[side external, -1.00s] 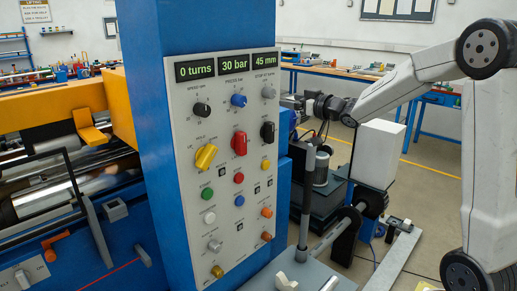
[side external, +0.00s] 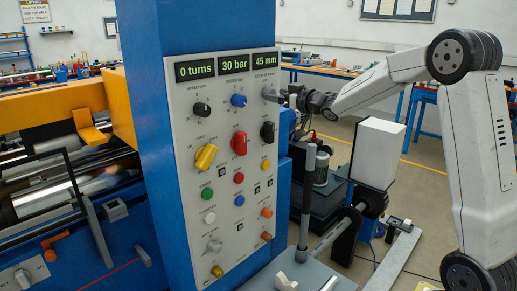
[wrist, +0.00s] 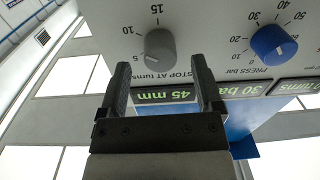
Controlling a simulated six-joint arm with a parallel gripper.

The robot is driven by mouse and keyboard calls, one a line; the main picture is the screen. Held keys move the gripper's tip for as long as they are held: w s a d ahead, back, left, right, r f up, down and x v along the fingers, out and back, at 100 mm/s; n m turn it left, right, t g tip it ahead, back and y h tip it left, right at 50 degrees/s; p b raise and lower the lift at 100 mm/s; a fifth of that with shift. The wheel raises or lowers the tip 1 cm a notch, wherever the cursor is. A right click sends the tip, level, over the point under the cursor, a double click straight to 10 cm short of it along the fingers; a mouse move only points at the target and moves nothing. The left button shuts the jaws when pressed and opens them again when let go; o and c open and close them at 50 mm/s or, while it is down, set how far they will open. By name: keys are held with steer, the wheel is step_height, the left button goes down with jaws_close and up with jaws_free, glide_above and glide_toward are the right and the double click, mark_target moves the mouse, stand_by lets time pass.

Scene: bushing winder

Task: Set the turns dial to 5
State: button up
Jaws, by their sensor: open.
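The turns dial is a grey knob (wrist: 160,46), labelled "STOP AT turns", with the marks 5, 10 and 15 around it in the wrist view. It also shows at the panel's top right in the side view (side external: 269,93). I cannot tell where its pointer stands. My gripper (wrist: 160,66) is open, its two fingers apart and just short of the knob, one toward each side of it. In the side view my gripper (side external: 284,96) is close to the knob's right; contact cannot be made out. The turns display (side external: 195,71) reads "0 turns".
A blue pressure knob (wrist: 274,46) is beside the grey one. Below the grey knob in the side view is a black knob (side external: 267,132). A red knob (side external: 239,143), a yellow knob (side external: 206,157) and several buttons share the panel.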

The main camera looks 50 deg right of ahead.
steer(key=shift+w, duration=1.1)
jaws_close()
